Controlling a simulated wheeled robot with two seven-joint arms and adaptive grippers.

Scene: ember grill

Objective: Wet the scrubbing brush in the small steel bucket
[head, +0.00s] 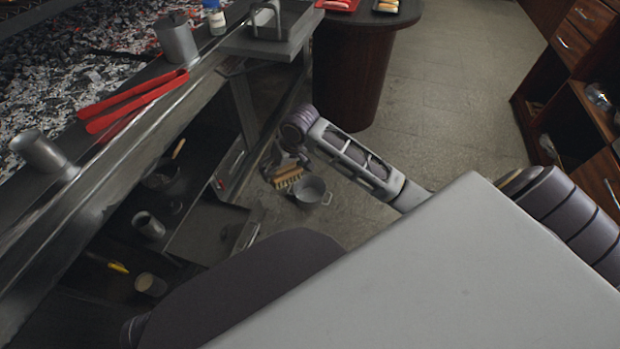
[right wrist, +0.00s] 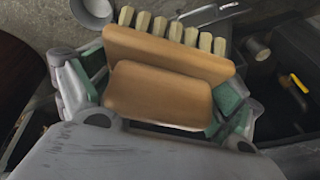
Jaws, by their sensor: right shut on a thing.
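My right gripper (head: 284,166) is shut on the scrubbing brush (head: 288,178), a wooden block with pale bristle tufts. In the right wrist view the green-padded fingers (right wrist: 160,98) grip the brush's tan wooden handle (right wrist: 165,95) from both sides, with the tufts beyond it at the top. The small steel bucket (head: 313,190), with a side handle, stands just right of the brush in the head view. Its inside looks pale; I cannot make out water. The brush appears beside the bucket, not in it. My left gripper is not in view.
The grill's steel ledge at left holds red tongs (head: 135,101), a steel cup (head: 38,151) and a lidded pot (head: 176,38). Shelves beneath hold cups and a yellow-handled tool (head: 118,267). A round dark table (head: 354,70) stands behind.

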